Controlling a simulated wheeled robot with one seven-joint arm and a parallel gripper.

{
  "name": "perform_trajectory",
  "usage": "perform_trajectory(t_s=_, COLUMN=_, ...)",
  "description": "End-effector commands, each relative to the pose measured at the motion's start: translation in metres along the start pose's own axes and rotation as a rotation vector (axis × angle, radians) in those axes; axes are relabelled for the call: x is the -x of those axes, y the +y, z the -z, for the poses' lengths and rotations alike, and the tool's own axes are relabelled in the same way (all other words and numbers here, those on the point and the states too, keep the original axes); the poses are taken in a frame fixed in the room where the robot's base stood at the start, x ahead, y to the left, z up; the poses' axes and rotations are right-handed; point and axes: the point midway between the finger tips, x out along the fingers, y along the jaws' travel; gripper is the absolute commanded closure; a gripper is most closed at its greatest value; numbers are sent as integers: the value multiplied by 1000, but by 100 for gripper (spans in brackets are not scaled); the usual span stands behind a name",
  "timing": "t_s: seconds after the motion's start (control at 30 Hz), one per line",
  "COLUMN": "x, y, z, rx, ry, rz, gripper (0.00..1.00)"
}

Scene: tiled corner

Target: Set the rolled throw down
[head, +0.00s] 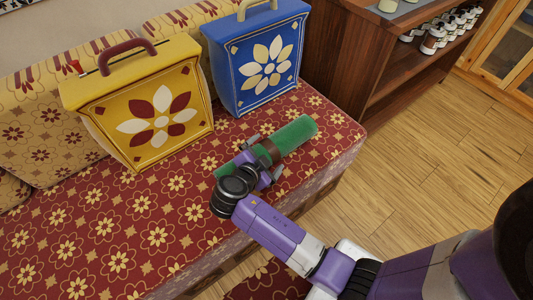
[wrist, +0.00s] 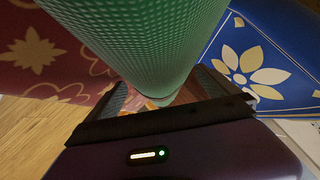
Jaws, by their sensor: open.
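The rolled throw (head: 300,131) is a green, textured roll with a brown band around its middle. It lies on the red flowered seat of the sofa (head: 120,240), near the front edge at the right end. My gripper (head: 265,156) is at the band, with its open fingers on either side of the roll. In the wrist view the throw (wrist: 140,40) fills the top middle, between the fingers of my gripper (wrist: 160,92). Whether the fingers touch it cannot be told. My gripper hides part of the roll's near end.
A yellow case (head: 120,95) and a blue case (head: 238,85) with flower patterns stand behind on the seat, the blue one close to the roll. A wooden shelf (head: 345,60) with jars is at the right. The seat's front left is clear.

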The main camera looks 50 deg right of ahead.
Motion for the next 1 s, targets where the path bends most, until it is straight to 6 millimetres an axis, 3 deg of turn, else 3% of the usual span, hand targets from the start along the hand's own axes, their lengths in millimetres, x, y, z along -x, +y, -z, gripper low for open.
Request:
perform_trajectory(t_s=0.17, x=14, y=-1, z=0, rx=1, ry=-1, rz=2, gripper=1)
perform_trajectory(t_s=0.5, x=80, y=-2, z=0, rx=0, ry=-2, rz=3, gripper=1)
perform_trajectory(t_s=0.7, x=109, y=-2, z=0, rx=0, ry=-1, rz=3, gripper=1)
perform_trajectory(t_s=1.0, x=120, y=0, z=0, rx=0, ry=0, rz=0, gripper=1)
